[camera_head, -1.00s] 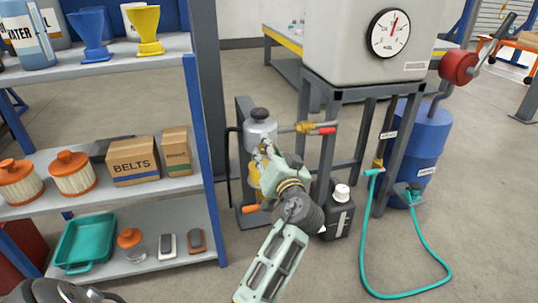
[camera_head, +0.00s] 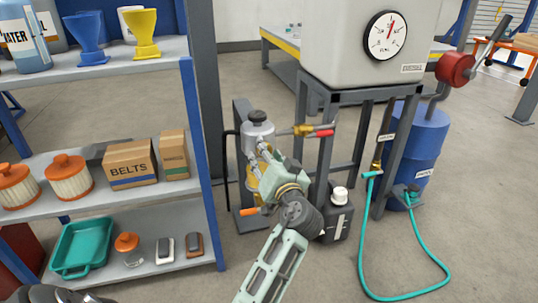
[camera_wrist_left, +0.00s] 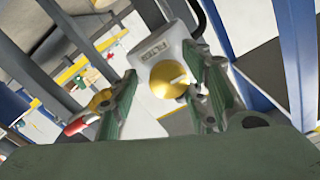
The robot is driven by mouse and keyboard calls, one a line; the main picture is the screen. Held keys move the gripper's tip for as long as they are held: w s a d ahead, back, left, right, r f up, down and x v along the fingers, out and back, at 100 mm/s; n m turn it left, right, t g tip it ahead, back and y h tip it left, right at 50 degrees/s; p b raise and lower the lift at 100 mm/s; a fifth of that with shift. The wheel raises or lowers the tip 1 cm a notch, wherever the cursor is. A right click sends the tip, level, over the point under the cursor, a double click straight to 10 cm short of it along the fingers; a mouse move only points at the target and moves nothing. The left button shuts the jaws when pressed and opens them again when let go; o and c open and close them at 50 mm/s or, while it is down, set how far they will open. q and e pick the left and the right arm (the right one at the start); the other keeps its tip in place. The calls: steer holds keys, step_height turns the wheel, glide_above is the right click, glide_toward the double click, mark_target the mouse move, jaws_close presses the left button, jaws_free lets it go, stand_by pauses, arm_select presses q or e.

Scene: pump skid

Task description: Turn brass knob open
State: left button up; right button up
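In the left wrist view, the round brass knob (camera_wrist_left: 168,80) sits on the front of a light grey filter housing (camera_wrist_left: 150,48) with a label. My left gripper (camera_wrist_left: 163,98) is open, with one finger on each side of the knob. I cannot tell whether either finger touches it. In the head view, my left gripper (camera_head: 262,162) reaches the grey filter unit (camera_head: 258,134) between the shelf and the tank stand. It hides part of the brass-coloured piece (camera_head: 252,180) there. My right gripper is not in view.
A brass valve with a red handle (camera_head: 321,133) sticks out right of the filter unit. A black bottle with a white cap (camera_head: 339,210) stands close right of my wrist. The shelf's blue post (camera_head: 203,150) is on the left. A teal hose (camera_head: 364,250) lies on the floor.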

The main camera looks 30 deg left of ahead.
arm_select(q)
steer(key=v, duration=0.7)
steer(key=shift+s+d, duration=0.15)
steer(key=shift+d, duration=0.1)
